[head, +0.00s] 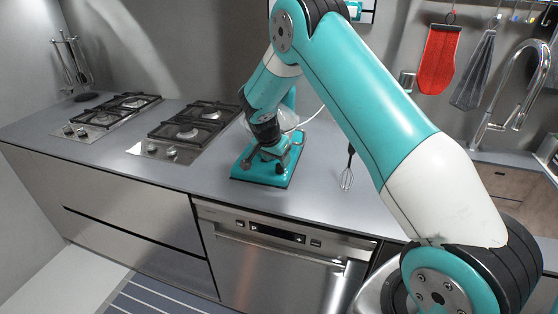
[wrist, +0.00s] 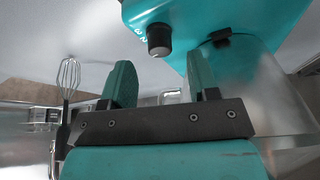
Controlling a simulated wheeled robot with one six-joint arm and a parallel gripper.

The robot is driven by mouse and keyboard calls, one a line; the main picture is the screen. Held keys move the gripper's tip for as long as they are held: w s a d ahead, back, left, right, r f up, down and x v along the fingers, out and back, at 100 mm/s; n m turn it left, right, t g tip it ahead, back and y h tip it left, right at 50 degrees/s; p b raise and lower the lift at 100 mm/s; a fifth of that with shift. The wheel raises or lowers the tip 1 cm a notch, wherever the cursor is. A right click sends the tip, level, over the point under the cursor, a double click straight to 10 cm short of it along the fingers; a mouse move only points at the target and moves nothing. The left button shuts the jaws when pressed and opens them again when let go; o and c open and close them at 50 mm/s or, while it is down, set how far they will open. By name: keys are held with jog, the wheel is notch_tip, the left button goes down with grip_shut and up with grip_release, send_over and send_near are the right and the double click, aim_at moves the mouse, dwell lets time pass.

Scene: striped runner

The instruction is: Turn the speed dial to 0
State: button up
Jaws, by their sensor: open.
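The speed dial (wrist: 158,40) is a dark knob with a lighter end face on the teal mixer (wrist: 205,25), seen in the wrist view. Small white numerals sit beside it, too small to read surely. My gripper (wrist: 162,78) is open, its two teal fingers apart with nothing between them. The dial shows beyond the fingertips, toward the gap, with no finger touching it that I can see. In the head view the mixer's teal base (head: 248,176) stands on the counter, and my gripper (head: 268,147) is close above it, hiding much of the mixer.
A clear bowl (wrist: 262,88) is close at the right finger. A whisk (head: 347,178) lies on the counter (head: 215,178) right of the mixer. Two black-grated hobs (head: 195,130) are at left. The sink tap (head: 510,90) is at right. The counter front is clear.

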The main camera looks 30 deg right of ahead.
aim_at(279, 165)
jog(key=shift+p+x, duration=0.3)
jog(key=shift+x, duration=1.55)
jog(key=c, duration=0.9)
